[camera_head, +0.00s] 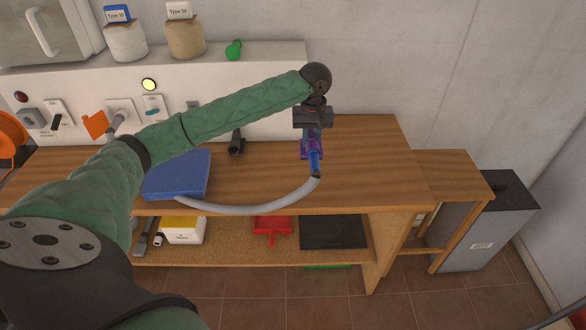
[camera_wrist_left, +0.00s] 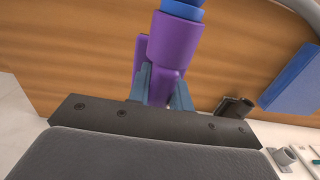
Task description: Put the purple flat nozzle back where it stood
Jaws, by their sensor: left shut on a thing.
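The purple flat nozzle (camera_head: 305,152) is above the right part of the wooden bench top. My left gripper (camera_head: 312,136) reaches in from the left and is shut on it. In the left wrist view, both fingers (camera_wrist_left: 164,88) lie on either side of the purple nozzle (camera_wrist_left: 173,45). A blue collar (camera_head: 315,166) sits directly against the nozzle, at the end of a grey hose (camera_head: 250,208). The hose curves left to a blue box (camera_head: 178,176) on the bench. I cannot tell whether the nozzle touches the bench. My right gripper is not in view.
A black fitting (camera_head: 236,144) stands at the bench's back, left of the nozzle. The bench top (camera_head: 375,150) is clear to the right. The lower shelf holds a red tool (camera_head: 271,225), a dark mat (camera_head: 334,232) and a yellow-topped box (camera_head: 183,231). A grey bin (camera_head: 482,235) stands right.

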